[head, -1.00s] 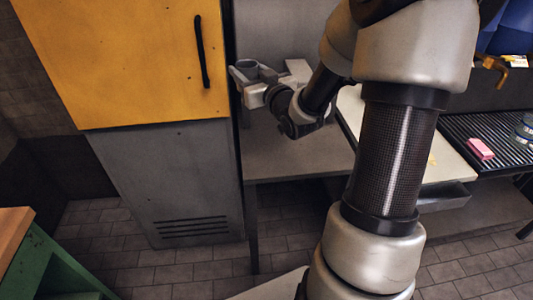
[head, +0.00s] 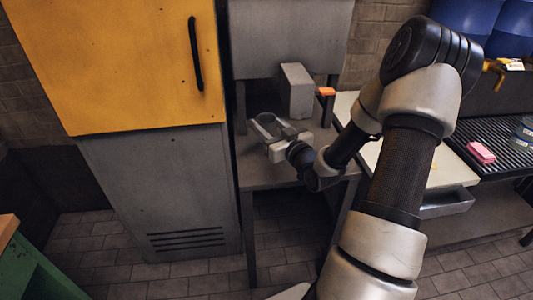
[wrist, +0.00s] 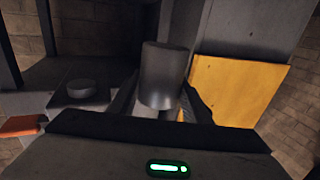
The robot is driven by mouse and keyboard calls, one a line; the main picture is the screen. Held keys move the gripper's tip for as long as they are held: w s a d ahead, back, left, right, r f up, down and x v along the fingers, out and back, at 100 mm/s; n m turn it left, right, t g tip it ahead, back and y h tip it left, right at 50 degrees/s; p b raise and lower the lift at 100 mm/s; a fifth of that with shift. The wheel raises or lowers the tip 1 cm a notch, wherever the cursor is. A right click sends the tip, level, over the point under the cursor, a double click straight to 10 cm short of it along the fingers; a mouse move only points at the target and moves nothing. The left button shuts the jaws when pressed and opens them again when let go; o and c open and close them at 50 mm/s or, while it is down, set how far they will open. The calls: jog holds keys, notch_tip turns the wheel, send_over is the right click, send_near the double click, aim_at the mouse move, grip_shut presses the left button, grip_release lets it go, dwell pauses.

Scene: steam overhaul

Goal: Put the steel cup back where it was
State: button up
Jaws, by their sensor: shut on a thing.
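The steel cup (wrist: 165,72) is a plain dark grey cylinder, upright between my two fingers in the wrist view. My gripper (head: 268,127) is shut on it, above the grey table (head: 262,174) beside the yellow cabinet. The cup (head: 267,121) shows only small and dark between the fingers in the head view.
The yellow-and-grey cabinet (head: 120,70) stands close on the left. A grey upright box (head: 297,92) and an orange piece (head: 326,91) are behind my gripper. A small grey round disc (wrist: 81,88) lies nearby in the wrist view. A pink block (head: 481,152) lies far right.

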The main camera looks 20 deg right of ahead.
notch_tip(320, 180, down, 9)
jog(key=shift+f+b, duration=0.2)
jog(key=shift+b, duration=0.8)
jog(key=shift+f+b, duration=0.3)
jog(key=o, duration=1.4)
jog(key=shift+r, duration=0.15)
jog(key=shift+r+p, duration=0.35)
jog(key=shift+p, duration=0.15)
jog(key=s, duration=0.4)
jog(key=s+d, duration=0.1)
jog(key=s, duration=0.7)
jog(key=shift+d+f+p, duration=0.2)
jog(key=shift+p, duration=0.2)
jog(key=shift+w, duration=0.1)
